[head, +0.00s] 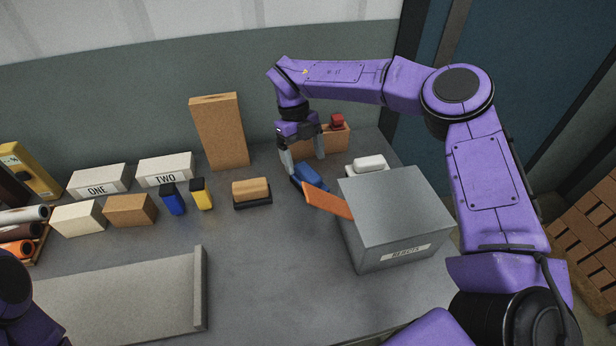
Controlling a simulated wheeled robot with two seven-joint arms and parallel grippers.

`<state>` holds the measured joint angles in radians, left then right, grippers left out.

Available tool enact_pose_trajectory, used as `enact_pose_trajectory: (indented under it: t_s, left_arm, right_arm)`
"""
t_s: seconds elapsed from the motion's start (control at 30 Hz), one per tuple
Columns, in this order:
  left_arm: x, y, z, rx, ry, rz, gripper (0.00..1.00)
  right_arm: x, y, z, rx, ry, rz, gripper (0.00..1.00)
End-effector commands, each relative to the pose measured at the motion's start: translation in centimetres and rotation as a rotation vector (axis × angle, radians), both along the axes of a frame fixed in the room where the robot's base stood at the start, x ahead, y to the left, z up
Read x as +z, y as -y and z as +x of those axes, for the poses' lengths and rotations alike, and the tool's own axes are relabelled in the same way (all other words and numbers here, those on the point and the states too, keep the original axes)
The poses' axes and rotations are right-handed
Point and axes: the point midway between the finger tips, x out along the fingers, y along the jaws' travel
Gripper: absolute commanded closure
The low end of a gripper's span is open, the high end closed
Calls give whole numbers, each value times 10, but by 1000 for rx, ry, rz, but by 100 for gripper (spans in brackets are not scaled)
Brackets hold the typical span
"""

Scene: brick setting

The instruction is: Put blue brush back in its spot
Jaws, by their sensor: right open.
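A blue block-shaped thing, which looks like the blue brush (312,177), lies on the grey table beside the top end of an orange sloping slab. My right gripper (306,170) points down over it with its fingers apart. One finger is by the left side of the blue brush and the other is behind it. I cannot tell whether they touch it. Only a part of my left arm shows at the bottom left, and its gripper is out of view. No spot marked for the brush can be made out.
The orange slab (328,199) leads to a grey REJECTS box (395,205). A white block (368,163) stands behind the box. A red thing (337,121) sits on a brick behind my gripper. A brown-topped block (252,190) stands left. The front middle of the table is clear.

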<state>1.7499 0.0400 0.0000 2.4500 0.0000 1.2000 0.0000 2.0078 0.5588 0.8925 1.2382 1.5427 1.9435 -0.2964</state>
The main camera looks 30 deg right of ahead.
Motion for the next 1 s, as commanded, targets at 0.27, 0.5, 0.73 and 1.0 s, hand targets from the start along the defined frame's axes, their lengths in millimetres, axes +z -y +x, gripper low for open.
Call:
enact_pose_trajectory:
  t_s: [0.27, 0.5, 0.73, 1.0]
  left_arm:
    - [-4, 0, 0, 0, 0, 0, 57]
    - [-4, 0, 0, 0, 0, 0, 57]
    - [-4, 0, 0, 0, 0, 0, 57]
    - [-4, 0, 0, 0, 0, 0, 57]
  right_arm:
    - [41, -2, 13, 0, 1, -1, 13]
    - [44, -2, 13, 1, -1, 0, 13]
    - [44, -2, 13, 1, -1, 0, 13]
    - [44, -2, 13, 1, -1, 0, 13]
